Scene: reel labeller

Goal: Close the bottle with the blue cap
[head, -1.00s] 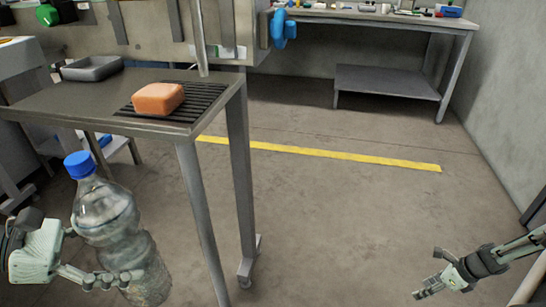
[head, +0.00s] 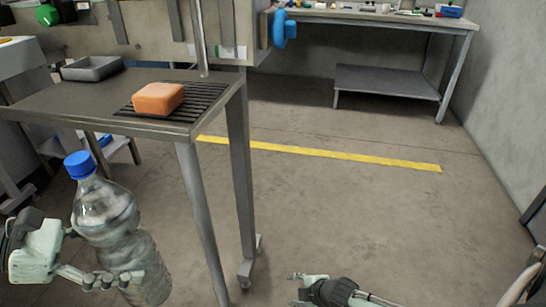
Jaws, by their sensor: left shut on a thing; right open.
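A large clear plastic bottle (head: 105,215) is at the lower left in the head view, tilted slightly. The blue cap (head: 79,164) sits on its neck; I cannot tell how tightly. My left gripper (head: 98,255) is shut on the bottle, holding it around the body beside the table. My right gripper (head: 297,289) is open and empty at the bottom middle, low over the floor and well to the right of the bottle. Part of it is cut off by the frame's lower edge.
A grey metal table (head: 60,106) stands behind the bottle, with an orange sponge (head: 159,98) on a black ribbed mat (head: 195,108) and a grey tray (head: 92,68). Its legs stand between my grippers. A workbench (head: 375,17) is at the back. The floor at right is clear.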

